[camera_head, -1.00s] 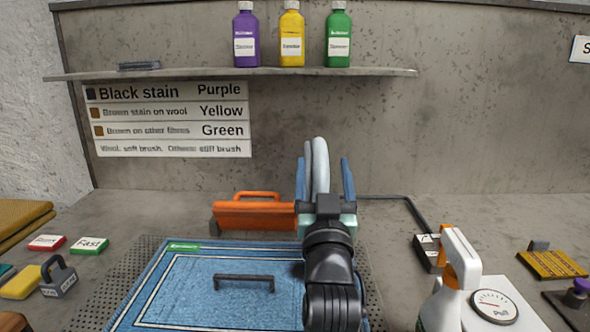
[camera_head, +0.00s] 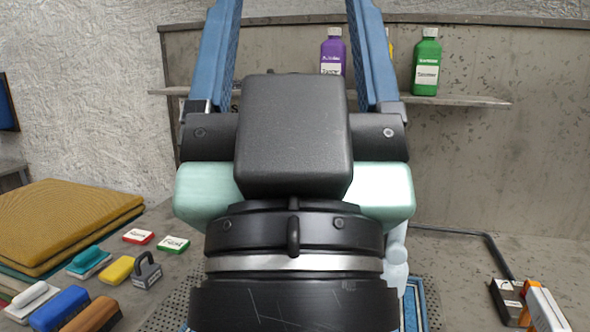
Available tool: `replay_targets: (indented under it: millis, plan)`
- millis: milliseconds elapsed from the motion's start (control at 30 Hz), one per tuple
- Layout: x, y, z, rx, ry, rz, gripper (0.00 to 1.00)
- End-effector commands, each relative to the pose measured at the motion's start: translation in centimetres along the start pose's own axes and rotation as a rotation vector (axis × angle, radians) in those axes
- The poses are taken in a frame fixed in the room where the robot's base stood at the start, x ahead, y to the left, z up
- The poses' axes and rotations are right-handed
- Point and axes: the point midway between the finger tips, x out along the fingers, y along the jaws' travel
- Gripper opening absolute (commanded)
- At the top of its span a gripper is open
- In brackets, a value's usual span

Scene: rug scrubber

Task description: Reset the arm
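My gripper (camera_head: 295,50) fills the middle of the head view, close to the camera and pointing up. The fingertips run up to or past the top edge of the picture. My wrist and gripper body hide most of the workbench and the middle of the shelf. Only thin edges of the blue rug (camera_head: 411,306) show beside my wrist.
A shelf (camera_head: 470,101) holds a purple bottle (camera_head: 332,55), a mostly hidden yellow one and a green bottle (camera_head: 427,65). At left lie folded rugs (camera_head: 60,215), several brushes, a grey weight-like block (camera_head: 146,270), and red and green label cards (camera_head: 173,244).

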Motion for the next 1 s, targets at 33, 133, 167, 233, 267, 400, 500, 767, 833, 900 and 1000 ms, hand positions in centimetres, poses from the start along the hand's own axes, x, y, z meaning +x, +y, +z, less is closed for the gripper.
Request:
replay_targets:
  millis: [33,133,167,233,267,400,500,767,833,900,1000]
  plan:
    - [1.8,0.0,-1.7,0.0,0.0,0.0,0.76]
    - [3.8,0.0,-3.5,-0.001,0.0,0.0,0.76]
    - [4.4,0.0,-4.2,-0.001,0.0,0.0,0.76]
    - [6.0,0.0,-5.6,-0.001,0.0,0.0,0.76]
    - [6.7,0.0,-6.2,-0.001,0.0,0.0,0.76]
    - [9.2,0.0,-8.6,-0.001,0.0,-0.001,0.76]
    - [10.3,0.0,-9.6,-0.001,0.0,-0.001,0.76]
    - [10.9,0.0,-10.2,-0.001,0.0,-0.001,0.76]
    - [10.8,0.0,-10.2,-0.001,0.0,-0.001,0.76]
    - [10.8,0.0,-10.1,-0.001,0.0,-0.001,0.76]
    - [10.8,0.0,-10.1,-0.001,0.0,-0.001,0.76]
